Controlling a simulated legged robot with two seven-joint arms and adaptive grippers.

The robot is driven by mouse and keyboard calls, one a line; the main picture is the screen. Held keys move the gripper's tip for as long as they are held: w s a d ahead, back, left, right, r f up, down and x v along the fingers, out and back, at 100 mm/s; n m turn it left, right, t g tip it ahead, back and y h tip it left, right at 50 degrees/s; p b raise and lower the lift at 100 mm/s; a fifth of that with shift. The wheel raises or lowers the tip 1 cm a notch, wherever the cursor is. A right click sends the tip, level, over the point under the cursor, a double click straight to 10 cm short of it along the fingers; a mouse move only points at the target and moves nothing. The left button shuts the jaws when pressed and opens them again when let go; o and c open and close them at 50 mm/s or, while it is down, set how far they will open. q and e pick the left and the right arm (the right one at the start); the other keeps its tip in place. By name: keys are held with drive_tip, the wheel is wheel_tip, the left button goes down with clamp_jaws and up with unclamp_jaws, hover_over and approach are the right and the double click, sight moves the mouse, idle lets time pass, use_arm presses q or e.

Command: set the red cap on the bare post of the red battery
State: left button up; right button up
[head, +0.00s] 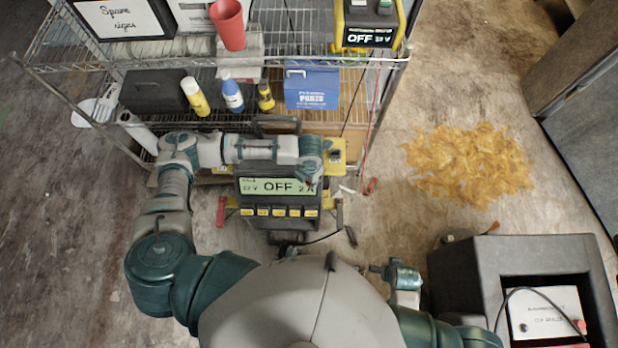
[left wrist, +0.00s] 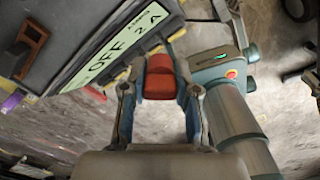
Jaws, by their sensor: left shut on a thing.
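My left gripper (left wrist: 160,92) is shut on a small red cap (left wrist: 160,66), held between its two fingers in the left wrist view. In the head view the left gripper (head: 312,174) is over the right side of the charger with the "OFF" display (head: 278,187), and the cap is too small to make out clearly. A battery with a pale top (head: 546,314) sits in a dark box at the lower right, with red at its right end. I cannot make out a bare post. My right gripper (head: 378,269) is low, near my body, and its fingers are unclear.
A wire shelf (head: 150,66) holds bottles, a blue parts box (head: 312,88), a red cup (head: 229,24) and another charger (head: 372,22). Clamps and cables lie around the nearer charger. Orange shavings (head: 468,163) cover floor on the right. The dark box (head: 480,262) has a raised rim.

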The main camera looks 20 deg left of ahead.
use_arm(q)
drive_tip(key=shift+r+p, duration=1.35)
drive_tip(key=shift+r, duration=0.05)
